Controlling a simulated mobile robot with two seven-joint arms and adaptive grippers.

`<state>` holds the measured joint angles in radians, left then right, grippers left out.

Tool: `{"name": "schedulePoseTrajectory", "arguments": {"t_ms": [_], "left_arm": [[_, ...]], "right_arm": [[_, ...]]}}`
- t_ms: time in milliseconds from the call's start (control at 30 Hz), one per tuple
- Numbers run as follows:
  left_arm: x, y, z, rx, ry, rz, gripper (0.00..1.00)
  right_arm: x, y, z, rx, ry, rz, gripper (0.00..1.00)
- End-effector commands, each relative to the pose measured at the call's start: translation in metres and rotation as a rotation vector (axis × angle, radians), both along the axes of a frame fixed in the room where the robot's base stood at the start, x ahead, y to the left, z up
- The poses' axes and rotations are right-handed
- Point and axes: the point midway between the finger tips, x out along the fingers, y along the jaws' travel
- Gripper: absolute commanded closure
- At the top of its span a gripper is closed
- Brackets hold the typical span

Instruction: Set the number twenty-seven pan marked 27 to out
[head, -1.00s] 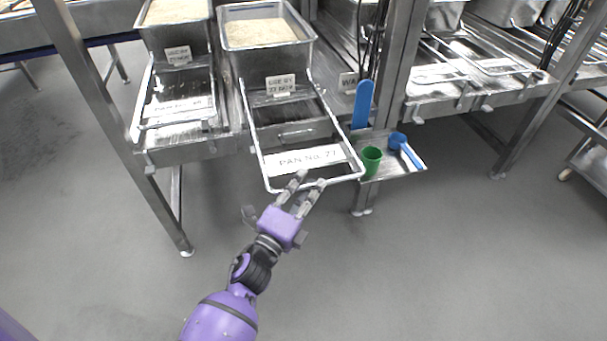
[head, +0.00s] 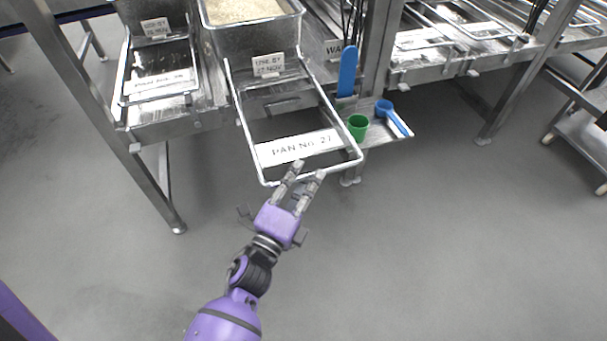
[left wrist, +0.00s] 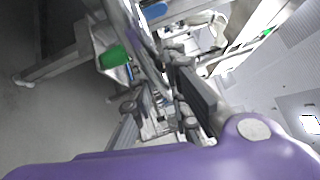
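Pan number 27 is a metal-framed slide whose white label (head: 300,147) reads "PAN No. 27". It juts from the shelf towards me, with a rice-filled metal container (head: 250,40) at its back. My left gripper (head: 307,170) is at the slide's front bar (head: 345,166), with its fingers close together and seemingly shut on it. The exact contact is hard to see. The left wrist view shows the two fingers (left wrist: 165,105) with metal between and beyond them. My right gripper is not in view.
A neighbouring slide (head: 125,98) lies to the left, further in. On the right, a green cup (head: 358,128) and a blue scoop (head: 383,107) sit on a small ledge, beside an upright blue paddle (head: 347,72). A shelf leg (head: 160,190) stands at left. The floor in front is clear.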

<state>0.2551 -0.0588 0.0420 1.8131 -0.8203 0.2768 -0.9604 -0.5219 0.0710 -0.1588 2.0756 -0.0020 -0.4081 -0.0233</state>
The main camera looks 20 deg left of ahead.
Motion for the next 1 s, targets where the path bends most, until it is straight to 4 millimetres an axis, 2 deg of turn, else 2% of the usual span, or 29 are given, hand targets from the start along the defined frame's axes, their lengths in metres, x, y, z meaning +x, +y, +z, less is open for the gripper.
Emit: {"name": "schedulePoseTrajectory", "arguments": {"t_ms": [33,100,467,800,1000], "left_arm": [[-0.001,0.000,-0.002,0.000,0.004,0.000,0.77],[0.000,0.000,-0.002,-0.001,0.003,0.001,0.69],[-0.004,0.002,-0.001,-0.002,0.002,0.003,0.69],[-0.055,0.012,-0.009,-0.002,0.004,0.003,0.69],[-0.071,0.015,-0.010,-0.002,0.001,0.002,0.69]], "right_arm": [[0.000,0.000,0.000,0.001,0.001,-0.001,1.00],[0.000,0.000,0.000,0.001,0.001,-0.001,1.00],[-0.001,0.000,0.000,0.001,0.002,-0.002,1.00],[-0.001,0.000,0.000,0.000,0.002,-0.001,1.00],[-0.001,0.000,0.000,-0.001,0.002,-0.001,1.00]]}}
